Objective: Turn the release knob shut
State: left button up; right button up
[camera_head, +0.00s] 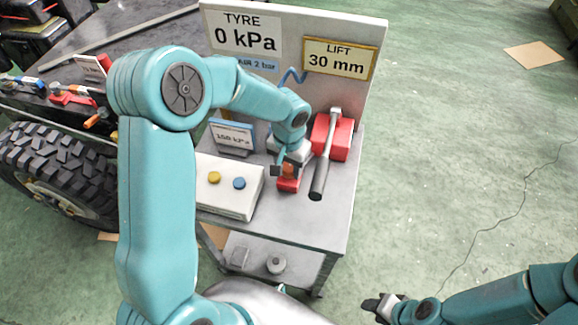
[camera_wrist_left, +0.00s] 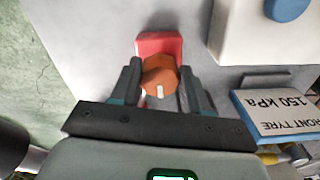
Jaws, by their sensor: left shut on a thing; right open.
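The release knob (camera_wrist_left: 159,76) is orange with a white mark and sits on a red base (camera_wrist_left: 160,44). In the left wrist view the mark points toward my gripper's palm. My left gripper (camera_wrist_left: 160,70) is shut on the knob, with one finger on each side. In the head view the gripper (camera_head: 285,168) reaches down over the red base (camera_head: 289,184) on the cart's top, and the knob is mostly hidden by it. My right gripper (camera_head: 376,306) is open and empty at the bottom right, low over the floor and away from the cart.
A lever with a black grip (camera_head: 319,180) on a red block (camera_head: 335,136) stands right of my left gripper. A white box with yellow and blue buttons (camera_head: 228,200) and a 150 kPa card (camera_head: 233,133) are to the left. The back panel (camera_head: 290,20) reads 0 kPa and 30 mm.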

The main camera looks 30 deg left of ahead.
aim_at(288, 169)
pick_arm(q)
jog(key=shift+s+f+m, duration=0.15)
jog(key=shift+s+m, duration=0.05)
jog(key=shift+m, duration=0.1)
jog(key=o, duration=1.1)
jog(key=shift+c, duration=0.2)
jog(key=shift+w, duration=0.1)
jog(key=shift+w+r, duration=0.1)
jog(key=shift+r, duration=0.35)
notch_tip(288, 169, up, 16)
jog(key=shift+f+b, duration=0.2)
jog(key=shift+b, duration=0.15)
jog(key=shift+s, duration=0.2)
